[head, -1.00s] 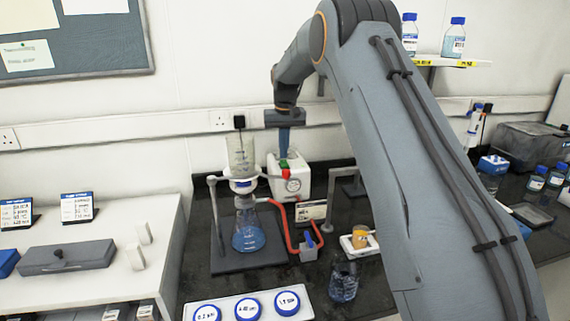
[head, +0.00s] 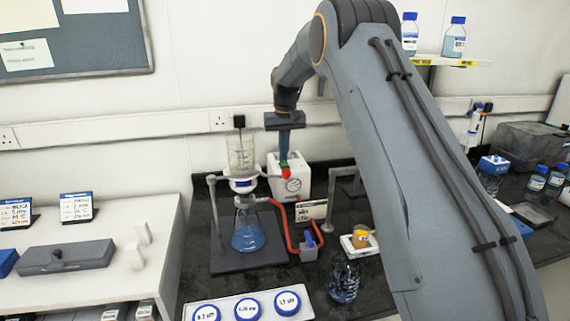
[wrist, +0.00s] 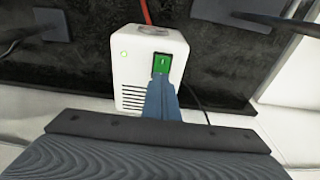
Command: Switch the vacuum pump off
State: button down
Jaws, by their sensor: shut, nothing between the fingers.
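The vacuum pump (head: 292,182) is a white box with a round dial on its front, standing at the back of the dark bench beside the glass filtration flask (head: 247,232). In the wrist view the pump (wrist: 133,68) shows a green rocker switch (wrist: 162,64) and a small lit green light (wrist: 124,54). My gripper (wrist: 161,80) is shut and empty, its blue fingertips at the lower edge of the switch. I cannot tell whether they touch it. In the head view my gripper (head: 284,156) points down over the pump's top, partly hiding the switch.
Red tubing (head: 290,240) runs from the flask toward the pump. A beaker of blue liquid (head: 344,283), an orange-filled cup on a white scale (head: 360,240) and a tray of blue-lidded jars (head: 248,307) stand in front. A wall socket rail is behind.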

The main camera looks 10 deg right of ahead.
jog(key=shift+f, duration=0.15)
notch_tip(320, 180, up, 7)
jog(key=p, duration=0.2)
jog(key=shift+p, duration=0.35)
dwell(0.5)
